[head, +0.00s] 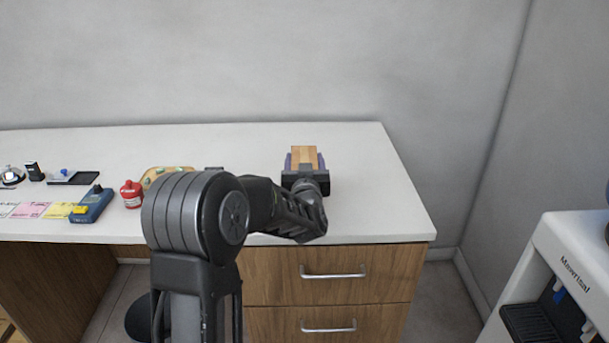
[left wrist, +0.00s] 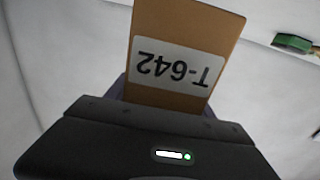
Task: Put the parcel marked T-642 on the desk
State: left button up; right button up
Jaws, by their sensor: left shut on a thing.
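The parcel marked T-642 (head: 304,155) is a small brown cardboard box over the right part of the white desk (head: 356,140). In the left wrist view the parcel (left wrist: 180,45) shows its white label, upside down, reading T-642. My left gripper (head: 305,166) is shut on the parcel, with a finger on each side. Its body hides the near end of the parcel. I cannot tell whether the parcel touches the desk top. My right gripper is in neither view.
A red container (head: 131,194), a blue device (head: 92,204), sticky notes (head: 32,210), a black tray (head: 73,178) and a bell (head: 12,175) are on the desk's left part. The desk top around the parcel is clear. A white water dispenser (head: 565,275) stands at right.

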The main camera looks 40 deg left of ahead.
pick_arm(q)
jog(key=shift+r, duration=0.1)
jog(key=shift+f, duration=1.85)
jog(key=shift+f+b, duration=0.2)
jog(key=shift+b, duration=0.1)
jog(key=o, duration=1.7)
jog(key=shift+r+p, duration=0.25)
jog(key=shift+p, duration=0.1)
jog(key=b+v, duration=0.1)
jog(key=v, duration=1.1)
jog(key=shift+f, duration=0.15)
